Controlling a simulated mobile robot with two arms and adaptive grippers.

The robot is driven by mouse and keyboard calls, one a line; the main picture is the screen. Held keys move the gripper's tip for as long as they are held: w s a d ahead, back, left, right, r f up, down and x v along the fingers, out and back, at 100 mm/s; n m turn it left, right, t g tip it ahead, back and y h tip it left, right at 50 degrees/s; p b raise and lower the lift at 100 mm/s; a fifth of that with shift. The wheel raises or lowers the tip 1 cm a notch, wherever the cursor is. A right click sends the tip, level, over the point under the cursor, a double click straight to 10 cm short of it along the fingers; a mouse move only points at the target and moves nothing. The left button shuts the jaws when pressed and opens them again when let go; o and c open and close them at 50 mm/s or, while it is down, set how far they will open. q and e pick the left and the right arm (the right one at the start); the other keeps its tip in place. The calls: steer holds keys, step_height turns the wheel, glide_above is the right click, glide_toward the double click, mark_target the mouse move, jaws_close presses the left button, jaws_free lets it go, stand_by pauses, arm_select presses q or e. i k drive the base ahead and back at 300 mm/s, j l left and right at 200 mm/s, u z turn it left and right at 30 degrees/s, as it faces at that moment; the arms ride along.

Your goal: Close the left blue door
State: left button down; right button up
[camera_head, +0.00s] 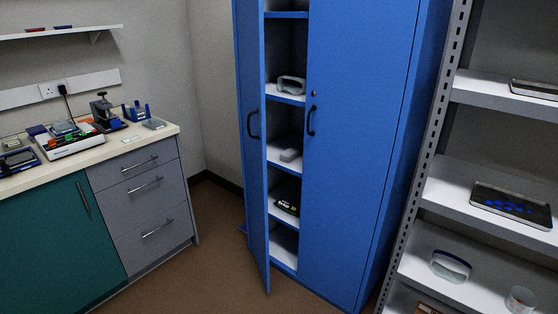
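The left blue door (250,127) of the tall blue cabinet stands open, swung out toward me. Its black handle (252,125) is on the door's outer face near the free edge. The right blue door (352,140) is shut, with a black handle (310,121) at its left edge. Between the doors the shelves show, holding a pale handled item (291,85), a grey block (289,155) and a black box (288,205). Neither of my grippers shows in the head view.
A bench (150,137) with grey drawers and a green door stands at the left, with lab items on top. A metal rack (475,170) with trays stands at the right. Brown floor (225,270) is clear in front of the cabinet.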

mark_target(249, 13)
steer(key=i+j+z, duration=0.15)
steer(key=i+z, duration=0.15)
steer(key=z, duration=0.15)
steer(key=i+j+z, duration=0.25)
steer(key=z, duration=0.25)
